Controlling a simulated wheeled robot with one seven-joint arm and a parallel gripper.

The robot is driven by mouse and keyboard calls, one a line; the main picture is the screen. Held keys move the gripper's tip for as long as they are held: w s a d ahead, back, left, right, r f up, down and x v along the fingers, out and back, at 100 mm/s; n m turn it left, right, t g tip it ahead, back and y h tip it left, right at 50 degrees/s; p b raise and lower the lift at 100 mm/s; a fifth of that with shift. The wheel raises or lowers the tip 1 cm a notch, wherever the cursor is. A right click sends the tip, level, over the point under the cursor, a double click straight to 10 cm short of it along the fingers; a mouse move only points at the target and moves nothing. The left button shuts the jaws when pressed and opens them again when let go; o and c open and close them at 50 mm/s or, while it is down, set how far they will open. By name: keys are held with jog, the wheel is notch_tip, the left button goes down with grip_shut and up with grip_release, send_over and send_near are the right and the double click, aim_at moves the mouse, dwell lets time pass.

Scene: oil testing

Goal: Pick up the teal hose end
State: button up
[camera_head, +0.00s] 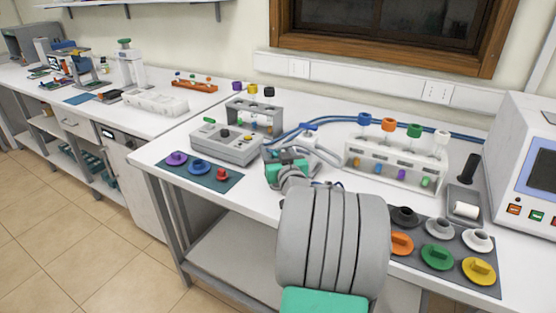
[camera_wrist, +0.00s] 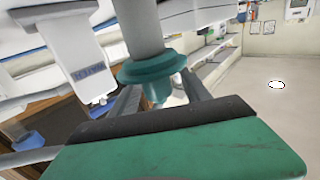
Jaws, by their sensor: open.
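The teal hose end (camera_wrist: 152,70) shows in the wrist view as a teal collar with a narrower tip, on a grey cylinder. My gripper (camera_wrist: 160,98) has its two dark fingers on either side of it. The fingers are open, and I cannot tell whether either touches the teal part. In the head view my gripper (camera_head: 290,158) is low over the middle of the bench, just right of a grey instrument. My own arm hides part of that area, and the hose end cannot be made out clearly there.
The grey instrument (camera_head: 227,143) and a rack (camera_head: 255,117) stand to the left. Blue hoses (camera_head: 325,122) run behind. A white rack (camera_head: 395,163) of coloured-cap items is right. A mat with coloured knobs (camera_head: 480,278) lies at front right, another mat (camera_head: 222,187) at front left.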

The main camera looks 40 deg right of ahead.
jog(key=shift+w+d+f, duration=0.1)
jog(key=shift+w+d, duration=0.2)
jog(key=shift+w, duration=0.3)
jog(key=shift+s, duration=0.1)
jog(key=shift+c, duration=0.2)
grip_shut()
